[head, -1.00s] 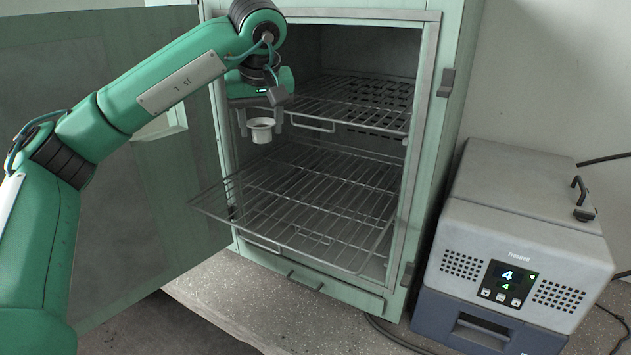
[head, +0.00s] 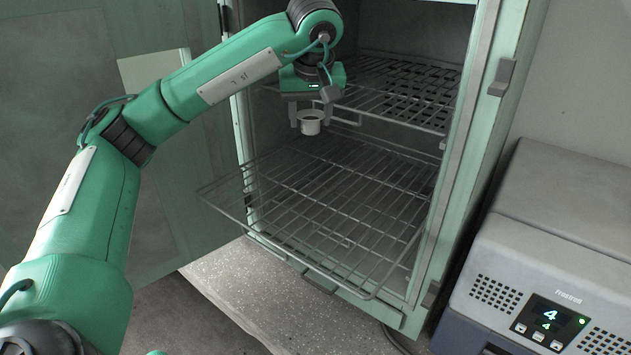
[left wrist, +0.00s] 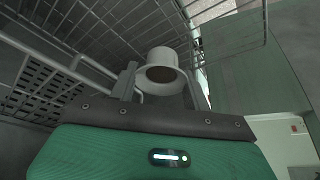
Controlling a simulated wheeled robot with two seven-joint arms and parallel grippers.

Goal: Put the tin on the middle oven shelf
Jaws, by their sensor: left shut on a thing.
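A small pale grey tin (head: 310,123), like a cup with a rim, is held upright between the fingers of my left gripper (head: 309,112). In the left wrist view the tin (left wrist: 163,72) sits between the two fingers. The oven (head: 467,150) is open at the front. Two wire shelves show: an upper one (head: 405,88) and a lower one (head: 330,205) that sticks out past the front. The tin is above the lower shelf, apart from it, near the upper shelf's front left edge. I cannot tell whether a further shelf is hidden. My right gripper is not in view.
The oven's open door (head: 60,130) stands at the left, behind my left arm. A grey box with a lit display (head: 550,318) stands to the right of the oven. The speckled bench (head: 235,290) is bare in front of the oven.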

